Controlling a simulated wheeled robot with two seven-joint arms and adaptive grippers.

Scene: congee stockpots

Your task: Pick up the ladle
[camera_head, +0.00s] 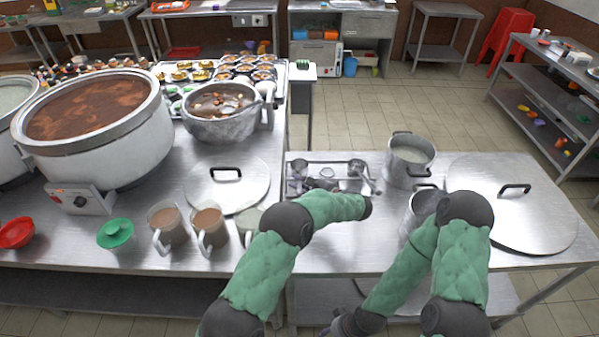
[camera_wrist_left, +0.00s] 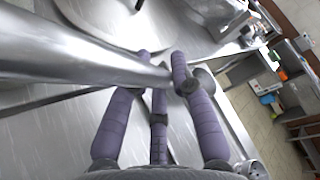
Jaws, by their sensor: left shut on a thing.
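My left gripper (camera_wrist_left: 163,75) has its purple fingers closed around a thick steel handle, seen large in the left wrist view; I take it as the ladle (camera_wrist_left: 75,58). The handle runs from the left edge to the fingertips, and its far end is out of that view. In the head view the left gripper (camera_head: 322,184) is small and dark at a steel rack (camera_head: 300,191), partly behind my forearm. Metal utensils there are hard to tell apart. My right gripper (camera_head: 345,325) is low at the bottom edge, its fingers not clear.
A small pot (camera_head: 411,160) stands right of the rack, with a second pot (camera_head: 420,203) partly behind my right arm. A large lid (camera_head: 515,215) lies on the right. On the left are a lid (camera_head: 228,185), mugs (camera_head: 168,228) and a big cooker (camera_head: 100,130).

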